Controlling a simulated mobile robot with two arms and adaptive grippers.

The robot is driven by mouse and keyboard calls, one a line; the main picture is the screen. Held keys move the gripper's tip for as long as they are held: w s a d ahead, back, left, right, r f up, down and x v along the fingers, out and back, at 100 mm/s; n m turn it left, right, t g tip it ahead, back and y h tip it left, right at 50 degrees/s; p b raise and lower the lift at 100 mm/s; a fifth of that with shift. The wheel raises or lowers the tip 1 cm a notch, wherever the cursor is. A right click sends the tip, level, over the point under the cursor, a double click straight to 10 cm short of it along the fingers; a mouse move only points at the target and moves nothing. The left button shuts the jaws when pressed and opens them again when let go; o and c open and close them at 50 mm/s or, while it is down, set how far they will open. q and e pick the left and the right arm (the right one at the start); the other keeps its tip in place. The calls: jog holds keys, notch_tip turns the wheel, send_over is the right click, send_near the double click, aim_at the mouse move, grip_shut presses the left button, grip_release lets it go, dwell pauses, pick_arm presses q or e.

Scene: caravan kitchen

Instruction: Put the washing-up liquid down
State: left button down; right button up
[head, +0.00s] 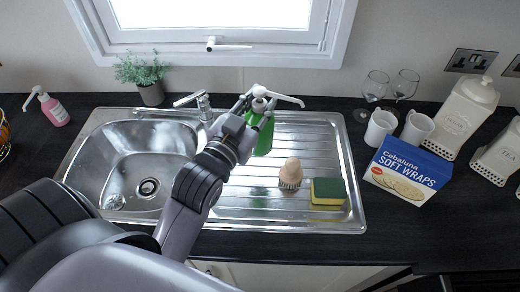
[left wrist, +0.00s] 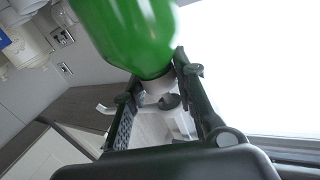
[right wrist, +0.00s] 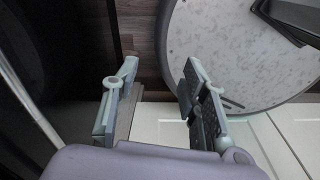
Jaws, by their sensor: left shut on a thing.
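The washing-up liquid is a green bottle (head: 264,137) with a white pump top, at the back of the ribbed drainer, just right of the tap. My left gripper (head: 256,104) is shut on it near the neck, below the pump head. The bottle looks upright; I cannot tell whether its base touches the drainer. In the left wrist view the green body (left wrist: 130,30) fills the top, with the neck between the fingers of my left gripper (left wrist: 155,90). My right gripper (right wrist: 158,85) is open and empty in the right wrist view, and is outside the head view.
The steel sink basin (head: 130,150) is left of the drainer. A wooden brush (head: 290,173) and a sponge (head: 328,191) stand on the drainer in front of the bottle. Mugs (head: 380,128), glasses (head: 376,85) and a wraps box (head: 407,171) are to the right. Pink soap (head: 53,110) is far left.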

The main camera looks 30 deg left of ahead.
aim_at(254, 124)
pick_arm(q)
notch_tip(254, 124, down, 4)
jog(key=shift+r+b, duration=0.25)
jog(key=shift+b, duration=0.4)
notch_tip(254, 124, down, 2)
jog(key=shift+s+f+p, duration=0.1)
jog(key=shift+p, duration=0.3)
notch_tip(254, 124, down, 4)
jog(key=shift+f, duration=0.65)
jog(key=c, duration=1.3)
grip_release()
jog(key=shift+f, duration=0.1)
pick_arm(e)
jog(key=w+f, duration=0.2)
jog(key=shift+w+a, duration=0.3)
jog(key=shift+w, duration=0.05)
jog(key=shift+r, duration=0.1)
